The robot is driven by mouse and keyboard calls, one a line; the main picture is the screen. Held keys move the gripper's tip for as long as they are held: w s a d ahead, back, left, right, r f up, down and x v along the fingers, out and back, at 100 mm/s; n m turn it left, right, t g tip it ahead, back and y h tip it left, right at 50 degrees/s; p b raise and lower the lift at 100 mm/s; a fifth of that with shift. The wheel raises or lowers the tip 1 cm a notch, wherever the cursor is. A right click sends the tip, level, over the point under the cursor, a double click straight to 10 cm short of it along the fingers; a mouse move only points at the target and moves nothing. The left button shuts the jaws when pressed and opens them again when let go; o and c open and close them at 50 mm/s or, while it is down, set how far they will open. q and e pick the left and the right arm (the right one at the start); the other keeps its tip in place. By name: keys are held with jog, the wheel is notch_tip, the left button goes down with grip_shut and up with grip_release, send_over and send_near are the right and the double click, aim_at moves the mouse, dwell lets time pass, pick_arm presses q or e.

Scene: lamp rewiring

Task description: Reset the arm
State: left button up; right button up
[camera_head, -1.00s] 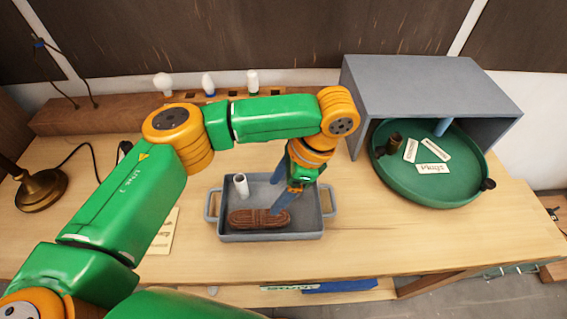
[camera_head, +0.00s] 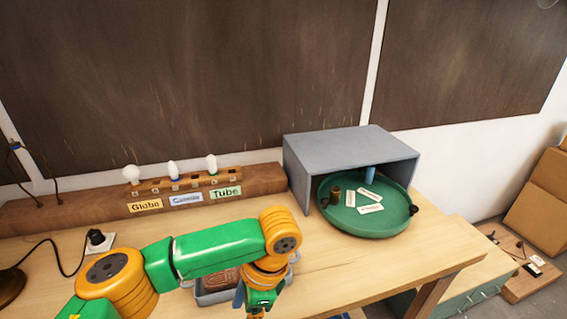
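My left arm comes in from the lower left. Its gripper (camera_head: 254,305) hangs at the bottom edge of the view, over or in front of the grey tray (camera_head: 212,299). Its fingers are mostly hidden or cut off, so I cannot tell their opening. The brown coiled cord (camera_head: 222,280) lies in the tray, partly hidden behind my arm. My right gripper is not in view.
A grey open-fronted box (camera_head: 350,147) covers part of a green round turntable (camera_head: 362,222) holding labels and small dark parts. Three bulbs stand on a wooden rack (camera_head: 70,207) at the back. The table's right end is clear.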

pick_arm(q)
jog(key=s+d+f+n+t+h, duration=0.1)
jog(key=s+d+f+n+h, duration=0.2)
jog(key=s+d+f+h, duration=0.5)
jog(key=s+a+f+n+t+y, duration=0.25)
jog(key=a+n, duration=0.25)
jog(key=a, duration=0.3)
jog(key=s+a+f+n+t+y, duration=0.1)
jog(key=a+f+n, duration=0.3)
jog(key=a, duration=0.5)
notch_tip(320, 180, down, 17)
jog(key=s+n+g, duration=0.1)
jog(key=s, duration=0.1)
jog(key=s+a+f+g+b, duration=0.1)
jog(key=s+a+f, duration=0.1)
jog(key=s+f, duration=0.9)
jog(key=shift+s+a+y+b, duration=0.15)
jog(key=shift+s+y+b, duration=0.2)
jog(key=shift+s, duration=0.15)
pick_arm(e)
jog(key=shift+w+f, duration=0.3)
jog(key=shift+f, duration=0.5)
